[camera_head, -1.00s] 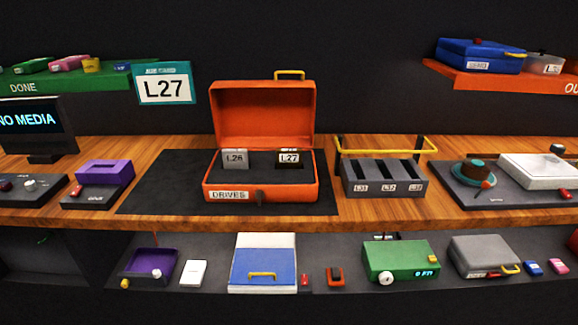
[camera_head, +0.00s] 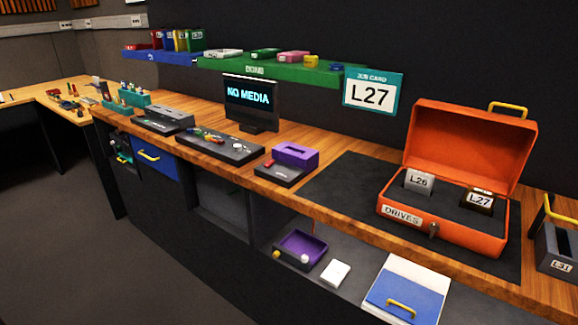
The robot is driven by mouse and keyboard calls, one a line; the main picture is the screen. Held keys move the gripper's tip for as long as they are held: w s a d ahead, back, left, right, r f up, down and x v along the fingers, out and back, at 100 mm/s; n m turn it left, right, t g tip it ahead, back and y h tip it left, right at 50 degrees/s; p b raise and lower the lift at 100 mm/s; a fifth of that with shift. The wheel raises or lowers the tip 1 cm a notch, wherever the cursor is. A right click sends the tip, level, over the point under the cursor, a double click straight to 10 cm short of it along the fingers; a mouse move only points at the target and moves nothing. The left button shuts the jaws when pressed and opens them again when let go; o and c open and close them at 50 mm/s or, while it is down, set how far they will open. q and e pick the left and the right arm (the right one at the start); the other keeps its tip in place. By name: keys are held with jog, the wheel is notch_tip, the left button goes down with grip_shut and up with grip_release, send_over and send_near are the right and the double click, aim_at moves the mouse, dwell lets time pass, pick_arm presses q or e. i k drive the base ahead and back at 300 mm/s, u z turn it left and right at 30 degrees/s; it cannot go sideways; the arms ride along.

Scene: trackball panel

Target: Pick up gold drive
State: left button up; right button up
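An open orange case (camera_head: 468,238) labelled DRIVES stands on a dark mat at the right, its lid up. Two drives stand in it. The left drive (camera_head: 418,181) is grey and labelled L26. The right drive (camera_head: 478,200) is labelled L27 and looks dark around its label; I cannot tell whether it is gold. A teal job card (camera_head: 372,92) on the wall reads L27. Neither gripper is in view.
A monitor (camera_head: 251,103) reads NO MEDIA. A purple-topped device (camera_head: 294,155) stands left of the mat (camera_head: 345,180). A green shelf (camera_head: 270,70) marked DONE hangs above. A rack (camera_head: 560,250) stands at the right edge. Below the counter is a blue-and-white box (camera_head: 405,290).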

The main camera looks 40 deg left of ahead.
aim_at(479, 201)
jog(key=k, duration=0.35)
jog(key=u, duration=0.8)
jog(key=i, duration=0.65)
jog(key=z, duration=0.35)
